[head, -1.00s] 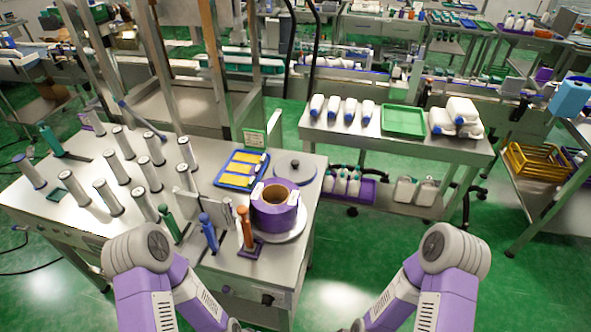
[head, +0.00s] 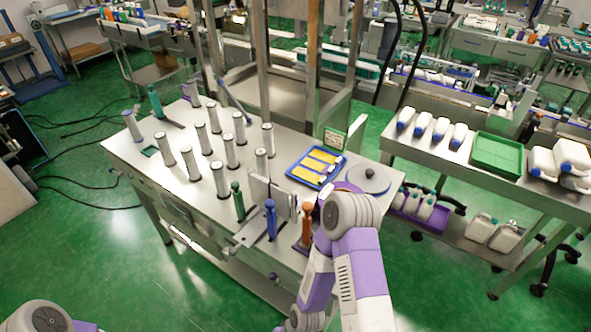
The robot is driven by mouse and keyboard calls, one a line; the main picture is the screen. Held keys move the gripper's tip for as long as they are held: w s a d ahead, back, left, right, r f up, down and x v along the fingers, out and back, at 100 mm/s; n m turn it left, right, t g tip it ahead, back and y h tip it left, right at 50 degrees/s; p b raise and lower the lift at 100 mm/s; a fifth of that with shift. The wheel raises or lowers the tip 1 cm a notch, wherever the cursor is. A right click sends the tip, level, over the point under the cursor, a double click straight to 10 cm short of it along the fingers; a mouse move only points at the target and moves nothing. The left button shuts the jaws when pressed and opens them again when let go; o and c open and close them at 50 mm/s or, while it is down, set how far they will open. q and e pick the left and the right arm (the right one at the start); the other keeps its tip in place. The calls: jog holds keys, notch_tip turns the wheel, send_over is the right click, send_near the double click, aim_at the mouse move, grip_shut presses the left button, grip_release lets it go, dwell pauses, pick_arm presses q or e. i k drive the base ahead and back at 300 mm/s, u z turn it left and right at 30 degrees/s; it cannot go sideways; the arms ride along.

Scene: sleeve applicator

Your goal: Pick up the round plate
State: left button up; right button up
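A flat grey round plate (head: 367,180) with a dark knob at its centre lies on the right end of the metal table (head: 150,185) in the head view. It is beside the blue tray, and my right arm stands in front of its near side. The purple roll, with a pale disc under it, is almost wholly hidden behind my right arm. Neither gripper is in view: my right arm runs down past the bottom edge, and only a part of my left arm shows at the bottom left corner.
Several upright grey-white rolls (head: 192,164) stand across the table. A blue tray (head: 316,167) with yellow strips lies left of the plate. Blue (head: 271,219) and orange (head: 306,225) handled tools stand near the front edge. A side table with a green tray (head: 497,153) is at the right.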

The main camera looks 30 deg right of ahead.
aim_at(371, 179)
jog(key=u, duration=1.7)
jog(key=k, duration=1.05)
jog(key=z, duration=1.6)
